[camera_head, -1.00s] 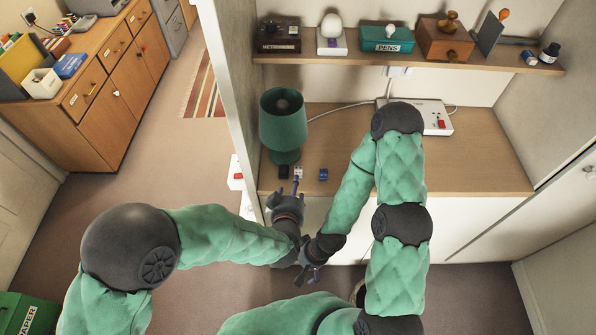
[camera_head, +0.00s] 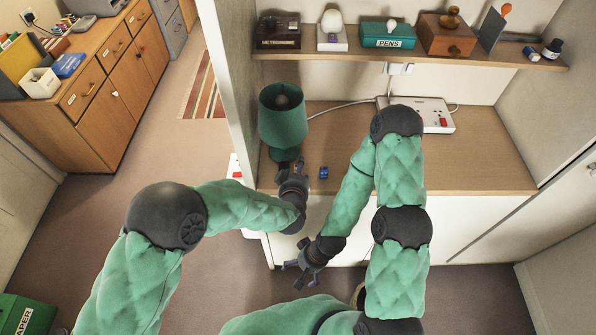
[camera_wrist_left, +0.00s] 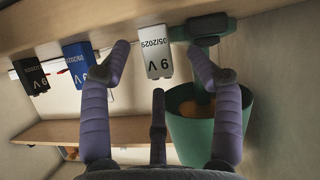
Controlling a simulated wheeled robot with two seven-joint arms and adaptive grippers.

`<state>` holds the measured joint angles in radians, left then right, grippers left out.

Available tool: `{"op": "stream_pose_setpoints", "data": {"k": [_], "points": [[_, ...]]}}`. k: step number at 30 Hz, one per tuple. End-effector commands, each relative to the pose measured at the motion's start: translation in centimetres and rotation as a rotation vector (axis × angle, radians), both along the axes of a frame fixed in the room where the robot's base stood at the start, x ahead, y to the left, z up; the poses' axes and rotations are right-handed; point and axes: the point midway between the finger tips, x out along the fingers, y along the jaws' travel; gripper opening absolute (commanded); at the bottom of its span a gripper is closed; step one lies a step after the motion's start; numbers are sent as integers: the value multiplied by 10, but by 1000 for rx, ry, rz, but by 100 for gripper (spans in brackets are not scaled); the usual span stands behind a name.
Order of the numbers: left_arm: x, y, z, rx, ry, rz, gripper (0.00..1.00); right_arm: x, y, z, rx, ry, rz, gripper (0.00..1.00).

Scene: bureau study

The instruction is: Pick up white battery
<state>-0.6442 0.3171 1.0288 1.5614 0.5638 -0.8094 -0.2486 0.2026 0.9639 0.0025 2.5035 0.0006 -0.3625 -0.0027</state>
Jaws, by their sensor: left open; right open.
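The white battery (camera_wrist_left: 156,52), a 9 V block with a printed date, shows in the left wrist view between the spread fingers of my left gripper (camera_wrist_left: 159,60), with a gap to each finger. In the head view my left gripper (camera_head: 292,168) is over the desk's front edge beside the lamp and hides the white battery. A blue battery (camera_wrist_left: 77,62) and a black battery (camera_wrist_left: 31,75) show left of it in the wrist view. The blue battery is also in the head view (camera_head: 323,172). My right gripper (camera_head: 296,273) is open and empty, low in front of the desk.
A green lamp (camera_head: 283,115) stands on the desk (camera_head: 480,165) close to my left gripper. A white box with a red switch (camera_head: 433,116) is at the back. A shelf (camera_head: 335,56) with a pens box and other items runs above. The desk's right part is clear.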

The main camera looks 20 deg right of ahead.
Motion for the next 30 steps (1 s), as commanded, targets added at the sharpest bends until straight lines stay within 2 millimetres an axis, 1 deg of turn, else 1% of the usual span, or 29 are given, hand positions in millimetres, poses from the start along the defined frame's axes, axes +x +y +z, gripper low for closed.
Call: {"op": "stream_pose_setpoints", "data": {"k": [5, 6, 8, 9, 11, 23, 26, 30], "points": [[0, -1, -1, 1, 2, -3, 56, 0, 0, 0, 0, -1, 0, 100], [0, -1, -1, 1, 2, -3, 45, 0, 0, 0, 0, -1, 0, 100], [0, -1, -1, 1, 2, -3, 28, 0, 0, 0, 0, -1, 0, 100], [0, -1, -1, 1, 2, -3, 17, 0, 0, 0, 0, -1, 0, 100], [0, -1, -1, 1, 2, -3, 1, 0, 0, 0, 0, -1, 0, 100], [-1, 0, -1, 1, 3, -2, 0, 0, 0, 0, 0, -1, 0, 100], [-1, 0, 3, 2, 2, -3, 0, 0, 0, 2, 0, 0, 0, 100], [0, 0, 17, -1, -1, -1, 0, 0, 0, 7, 0, 0, 0, 100]]}}
